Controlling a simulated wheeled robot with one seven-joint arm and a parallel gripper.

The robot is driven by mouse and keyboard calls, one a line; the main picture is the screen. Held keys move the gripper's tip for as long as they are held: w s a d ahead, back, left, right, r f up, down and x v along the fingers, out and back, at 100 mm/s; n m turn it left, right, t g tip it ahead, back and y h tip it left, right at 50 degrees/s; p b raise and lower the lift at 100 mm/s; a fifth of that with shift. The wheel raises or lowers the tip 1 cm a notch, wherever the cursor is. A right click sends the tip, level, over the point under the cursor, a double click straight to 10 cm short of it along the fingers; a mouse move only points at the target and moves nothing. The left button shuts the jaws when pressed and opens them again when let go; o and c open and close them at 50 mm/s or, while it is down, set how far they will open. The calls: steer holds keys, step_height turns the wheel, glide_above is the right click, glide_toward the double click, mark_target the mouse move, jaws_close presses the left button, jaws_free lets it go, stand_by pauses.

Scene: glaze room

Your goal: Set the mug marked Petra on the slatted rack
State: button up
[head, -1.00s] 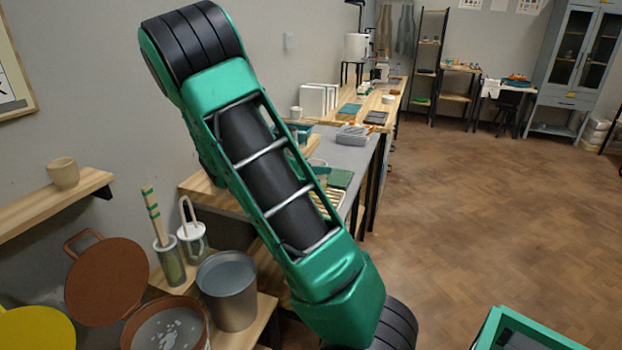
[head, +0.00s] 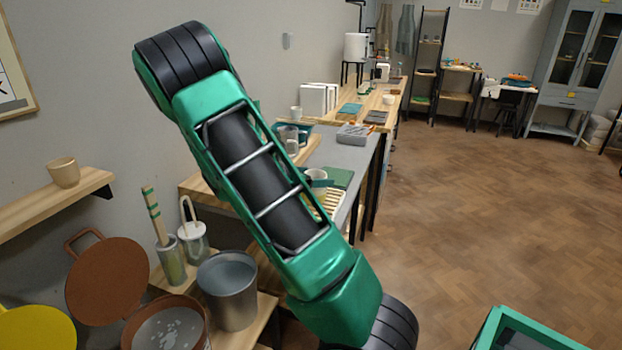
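A pale mug (head: 316,174) shows just past the right edge of my arm, partly hidden by it. Its marking cannot be read, so I cannot tell if it is Petra's. A dark teal piece beside the mug looks like part of my gripper (head: 320,183); its fingers cannot be made out, nor whether they grip the mug. The slatted rack (head: 332,203), pale with thin slats, lies just below the mug in the picture, its left part hidden by my arm. I cannot tell whether the mug touches it.
A green block or board (head: 338,178) lies on the grey worktop (head: 350,158) behind the rack. A grey box-like item (head: 353,134) stands farther back. A metal bucket (head: 228,290) and tool jars (head: 170,262) stand at near left. A cup (head: 63,172) sits on the wall shelf. Open floor lies right.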

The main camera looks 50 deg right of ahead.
steer(key=shift+r, duration=0.1)
steer(key=v, duration=1.2)
steer(key=s+a+f+m+g+y, duration=0.1)
steer(key=s+f+m+g+y, duration=0.15)
steer(key=s+m+y, duration=0.7)
steer(key=s+a+r+m+t+y, duration=0.1)
steer(key=s+a+m+y, duration=0.1)
steer(key=s+a+m, duration=0.4)
steer(key=s+a+r+m+t+y, duration=0.1)
steer(key=s+a+m+y, duration=0.1)
steer(key=s+a+m, duration=0.5)
steer(key=s+m, duration=0.2)
steer(key=s, duration=0.3)
steer(key=shift+s+a+r, duration=0.25)
steer(key=shift+s, duration=0.15)
steer(key=shift+w+t, duration=0.15)
steer(key=shift+t, duration=0.1)
steer(key=shift+w+f, duration=0.25)
steer(key=shift+w, duration=0.25)
